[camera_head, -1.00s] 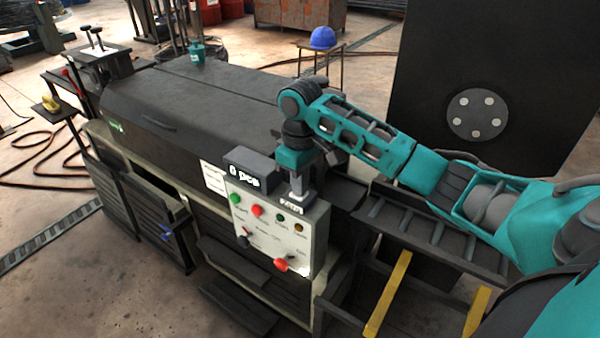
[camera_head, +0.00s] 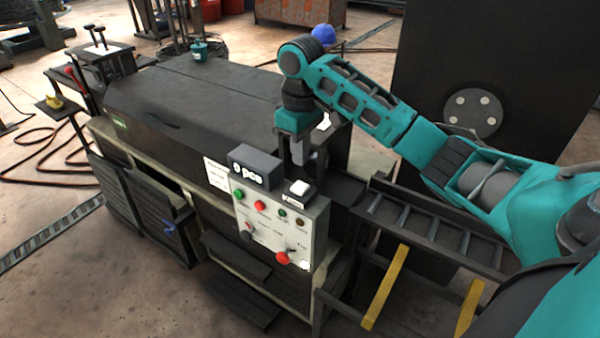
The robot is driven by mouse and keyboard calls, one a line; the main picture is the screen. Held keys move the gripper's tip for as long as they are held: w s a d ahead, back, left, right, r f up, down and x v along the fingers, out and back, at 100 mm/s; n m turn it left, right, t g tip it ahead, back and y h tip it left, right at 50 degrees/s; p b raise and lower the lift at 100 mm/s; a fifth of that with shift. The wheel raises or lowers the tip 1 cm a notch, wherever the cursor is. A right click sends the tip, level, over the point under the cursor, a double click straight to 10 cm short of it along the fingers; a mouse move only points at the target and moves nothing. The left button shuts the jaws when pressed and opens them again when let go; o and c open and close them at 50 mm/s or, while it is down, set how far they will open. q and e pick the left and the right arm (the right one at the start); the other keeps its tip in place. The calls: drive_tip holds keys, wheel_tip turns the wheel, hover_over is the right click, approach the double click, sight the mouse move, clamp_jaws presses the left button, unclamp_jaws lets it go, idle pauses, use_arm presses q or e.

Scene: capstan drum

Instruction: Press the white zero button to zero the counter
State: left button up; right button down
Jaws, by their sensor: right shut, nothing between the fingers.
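The white zero button (camera_head: 298,188) sits on top of the control box, to the right of the dark counter (camera_head: 255,166), whose display reads "0 pce". My right gripper (camera_head: 297,162) points down, shut and empty, a little above and behind the button. It is apart from the button, which is in plain view. The control box front (camera_head: 270,228) carries a green button, a red button, small lamps and two knobs. My left gripper is not in view.
The long dark machine cover (camera_head: 190,105) stretches to the left behind the box. A roller track (camera_head: 430,225) and yellow bars (camera_head: 388,285) lie to the right. A tall dark panel (camera_head: 470,60) stands behind my right arm.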

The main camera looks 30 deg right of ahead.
drive_tip(key=r, duration=0.5)
drive_tip(key=shift+w+d+r, duration=0.15)
drive_tip(key=shift+d+r, duration=0.05)
drive_tip(key=shift+r, duration=0.15)
drive_tip(key=shift+f, duration=0.1)
idle(0.4)
drive_tip(key=s+a+f+t+y, duration=0.25)
drive_tip(key=a+f, duration=0.45)
drive_tip(key=f, duration=0.4)
drive_tip(key=s+a+f+t+y, duration=0.1)
drive_tip(key=a+f+t, duration=0.2)
drive_tip(key=a+f, duration=0.55)
drive_tip(key=s+d+f+m+t, duration=0.1)
drive_tip(key=s+f+t, duration=0.1)
drive_tip(key=s+f, duration=0.2)
drive_tip(key=s+d+f+t+h, duration=0.1)
drive_tip(key=s+f+t, duration=0.2)
drive_tip(key=s, duration=0.8)
drive_tip(key=shift+f+m, duration=0.4)
drive_tip(key=shift+f, duration=0.05)
drive_tip(key=shift+h, duration=0.25)
